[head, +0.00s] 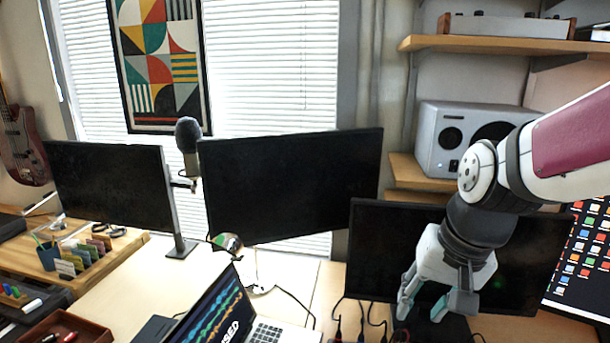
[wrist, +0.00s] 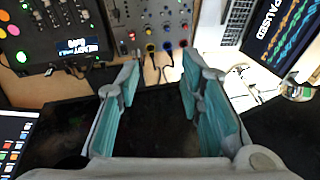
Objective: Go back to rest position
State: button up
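My gripper (head: 425,308) is at the right of the head view, pointing down in front of a dark monitor (head: 385,245). Its fingers are spread apart with nothing between them. In the wrist view my gripper (wrist: 157,85) also shows open, with teal pads facing each other over the dark monitor and the desk gear beyond. My arm reaches in from the right edge of the head view.
A laptop (head: 270,332) stands open on the desk. Two more black monitors (head: 110,185) (head: 295,185) and a microphone (head: 187,145) stand behind. A white speaker (head: 450,135) sits near my arm. Audio gear with knobs (wrist: 150,25) covers the desk. Bare desk shows left of the laptop (head: 130,290).

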jog(key=s+r+n+t, duration=0.1)
jog(key=s+r, duration=0.2)
jog(key=s, duration=0.3)
jog(key=s+d+r+n+t+h, duration=0.1)
jog(key=s+r+n, duration=0.1)
jog(key=s, duration=0.4)
jog(key=shift+s+d+r, duration=0.15)
jog(key=shift+s+r, duration=0.2)
jog(key=shift+r, duration=0.15)
dwell(0.3)
